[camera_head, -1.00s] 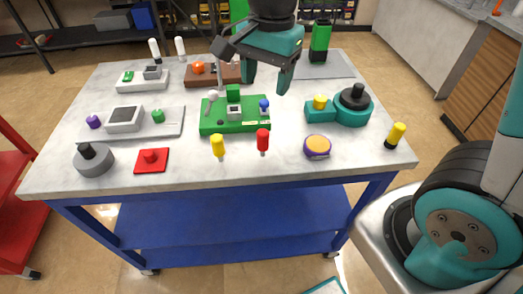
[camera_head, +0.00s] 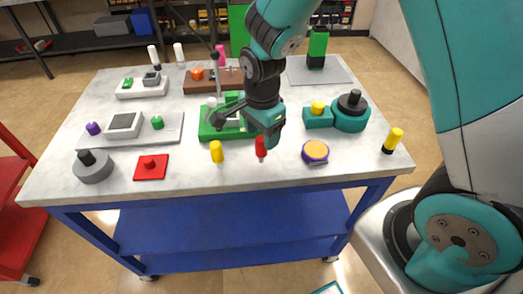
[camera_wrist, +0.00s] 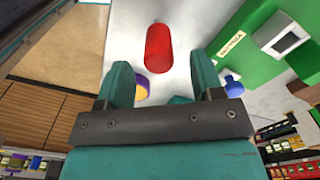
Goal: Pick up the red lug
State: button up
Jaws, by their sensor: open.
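The red lug (camera_head: 261,147) is a small upright red cylinder on a thin pin, near the front edge of the grey table top, in front of the green board (camera_head: 207,131). My gripper (camera_head: 262,135) is open and empty, low over the table and just behind the lug, partly overlapping it in the head view. In the wrist view the lug (camera_wrist: 159,47) lies beyond the two teal fingertips of my gripper (camera_wrist: 161,72), roughly in line with the gap between them. I cannot tell the exact distance.
A yellow lug (camera_head: 216,152) stands just left of the red one. A purple and yellow disc (camera_head: 315,151) lies to the right. The green board carries a blue-topped part (camera_wrist: 233,85). The table's front edge is close.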

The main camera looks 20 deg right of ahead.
aim_at(261, 147)
notch_tip(261, 147, down, 5)
jog(key=shift+s+a+r+p, duration=0.1)
jog(key=shift+a+p, duration=0.05)
jog(key=shift+p, duration=0.45)
jog(key=c, duration=1)
jog(key=shift+r, duration=0.1)
